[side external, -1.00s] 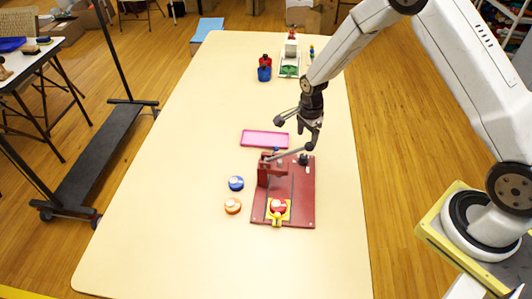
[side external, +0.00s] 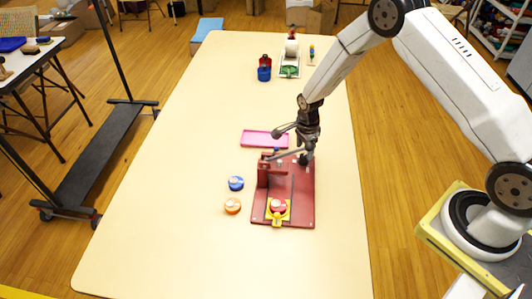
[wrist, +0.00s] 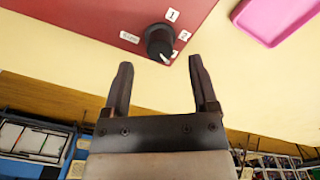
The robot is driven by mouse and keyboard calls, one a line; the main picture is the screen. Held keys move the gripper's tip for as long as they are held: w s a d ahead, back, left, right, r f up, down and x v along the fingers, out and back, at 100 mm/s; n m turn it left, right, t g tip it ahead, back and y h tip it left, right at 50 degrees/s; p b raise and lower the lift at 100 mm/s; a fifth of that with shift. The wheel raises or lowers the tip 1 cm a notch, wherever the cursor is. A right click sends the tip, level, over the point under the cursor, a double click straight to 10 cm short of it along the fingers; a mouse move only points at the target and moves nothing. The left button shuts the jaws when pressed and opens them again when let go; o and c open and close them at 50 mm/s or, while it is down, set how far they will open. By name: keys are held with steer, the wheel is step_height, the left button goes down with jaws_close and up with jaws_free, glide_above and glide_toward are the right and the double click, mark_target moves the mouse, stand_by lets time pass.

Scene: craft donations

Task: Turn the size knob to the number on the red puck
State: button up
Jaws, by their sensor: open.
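The size knob (wrist: 157,40) is black with a white pointer, on the dark red board (wrist: 75,12) by its edge. In the wrist view the pointer aims to the lower right. Tags 1 (wrist: 172,15) and 2 (wrist: 184,35) show beside it; a further tag near the pointer tip is partly hidden. My gripper (wrist: 160,75) is open and empty, its fingertips just short of the knob in the picture, not around it. The red puck (side external: 279,205) sits in a yellow holder (side external: 277,220) at the board's near end; its number is too small to read.
A red press with a grey lever (side external: 283,155) stands on the board close to my gripper. A blue puck (side external: 236,183) and an orange puck (side external: 232,206) lie left of the board. A pink tray (side external: 260,138) lies behind it. The table's near end is clear.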

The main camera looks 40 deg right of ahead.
mark_target(304, 156)
steer(key=shift+f, duration=1.65)
jaws_close()
